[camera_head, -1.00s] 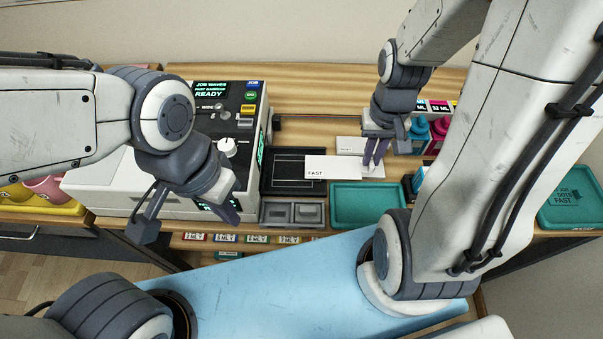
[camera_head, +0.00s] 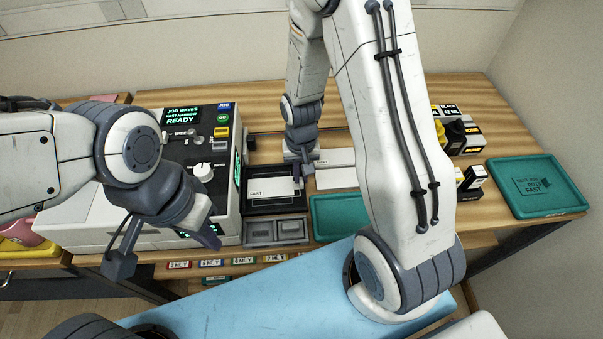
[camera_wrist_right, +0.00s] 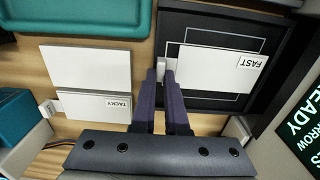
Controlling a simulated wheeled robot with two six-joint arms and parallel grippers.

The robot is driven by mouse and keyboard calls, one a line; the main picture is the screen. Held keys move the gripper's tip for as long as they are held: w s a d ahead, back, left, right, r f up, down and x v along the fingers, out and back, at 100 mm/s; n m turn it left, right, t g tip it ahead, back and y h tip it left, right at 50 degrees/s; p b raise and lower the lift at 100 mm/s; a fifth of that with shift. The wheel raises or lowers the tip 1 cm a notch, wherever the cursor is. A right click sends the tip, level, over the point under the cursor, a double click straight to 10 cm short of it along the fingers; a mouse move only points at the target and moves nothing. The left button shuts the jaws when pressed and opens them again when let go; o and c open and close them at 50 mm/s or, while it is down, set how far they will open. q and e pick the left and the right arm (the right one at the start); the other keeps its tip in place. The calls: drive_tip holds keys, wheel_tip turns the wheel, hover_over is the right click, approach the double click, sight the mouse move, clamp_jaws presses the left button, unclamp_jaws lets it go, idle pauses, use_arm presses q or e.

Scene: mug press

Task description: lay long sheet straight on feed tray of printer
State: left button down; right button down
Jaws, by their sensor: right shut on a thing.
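The long white sheet marked FAST (camera_head: 272,188) is over the black feed tray (camera_head: 262,208), beside the printer (camera_head: 205,150). My right gripper (camera_head: 298,182) is shut on the sheet's right end in the head view. In the right wrist view, the gripper (camera_wrist_right: 167,72) pinches a short end of the sheet (camera_wrist_right: 215,70). There the sheet's long edges look roughly parallel to the tray (camera_wrist_right: 185,22) and its pale outline. I cannot tell whether the sheet touches the tray. My left gripper (camera_head: 163,248) is open and empty in front of the printer.
White sheets (camera_wrist_right: 90,68), one labelled TACKY (camera_wrist_right: 95,107), lie beside the feed tray. A teal tray (camera_head: 325,215) and a grey two-part tray (camera_head: 275,232) stand in front. Ink boxes (camera_head: 470,182) and another teal tray (camera_head: 540,190) are at the right.

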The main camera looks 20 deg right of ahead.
drive_tip(key=shift+f, duration=0.2)
drive_tip(key=c, duration=1.4)
unclamp_jaws()
drive_tip(key=shift+f, duration=0.1)
drive_tip(key=o, duration=0.5)
drive_tip(key=shift+c, duration=0.2)
wheel_tip(320, 180, up, 12)
drive_tip(key=s+a+r+n, duration=0.4)
drive_tip(key=s+a+n, duration=0.1)
drive_tip(key=s, duration=0.4)
drive_tip(key=s+a+r+n+y, duration=0.1)
drive_tip(key=s+a+r+n, duration=0.3)
drive_tip(key=s+a, duration=0.3)
drive_tip(key=shift+s+a+n, duration=0.15)
drive_tip(key=shift+s+n, duration=0.65)
drive_tip(key=shift+s, duration=0.25)
